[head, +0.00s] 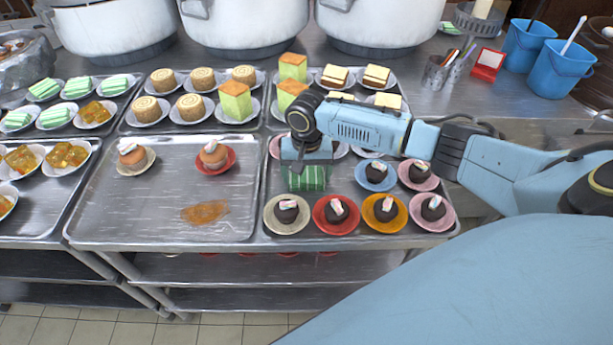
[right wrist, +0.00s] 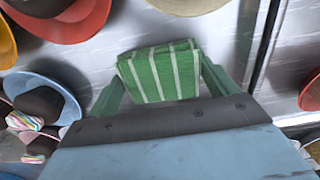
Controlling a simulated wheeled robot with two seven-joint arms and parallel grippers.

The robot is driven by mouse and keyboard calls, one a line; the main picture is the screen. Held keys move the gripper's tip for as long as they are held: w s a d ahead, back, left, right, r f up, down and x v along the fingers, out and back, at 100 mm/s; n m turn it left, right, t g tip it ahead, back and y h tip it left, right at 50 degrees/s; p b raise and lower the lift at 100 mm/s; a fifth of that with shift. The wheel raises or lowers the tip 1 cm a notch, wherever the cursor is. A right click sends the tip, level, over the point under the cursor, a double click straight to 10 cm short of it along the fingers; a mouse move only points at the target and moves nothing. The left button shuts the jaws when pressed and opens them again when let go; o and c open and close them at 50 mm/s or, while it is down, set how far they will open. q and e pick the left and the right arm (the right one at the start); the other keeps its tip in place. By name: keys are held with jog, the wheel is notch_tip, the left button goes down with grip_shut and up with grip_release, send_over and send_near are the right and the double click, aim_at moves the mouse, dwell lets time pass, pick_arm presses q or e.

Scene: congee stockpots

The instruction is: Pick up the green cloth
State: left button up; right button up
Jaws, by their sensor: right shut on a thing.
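The green cloth (head: 307,178) with thin white stripes is folded and sits between the fingers of my right gripper (head: 305,170). In the right wrist view the cloth (right wrist: 160,72) is between the two fingertips, and the right gripper (right wrist: 160,85) is shut on it. In the head view the cloth is over the right tray, among small plates of dark cakes. Whether it touches the tray is hard to tell. My left gripper is not in view.
Plates of dark cakes (head: 335,210) crowd close around the cloth. The left tray (head: 120,215) has an orange-brown stain (head: 205,212), two cupcakes and much bare room. Large white pots (head: 245,25) stand behind. Blue buckets (head: 555,70) stand at the back right.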

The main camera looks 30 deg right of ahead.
aim_at(307, 174)
notch_tip(307, 174, up, 10)
jog(key=p, duration=0.2)
dwell(0.3)
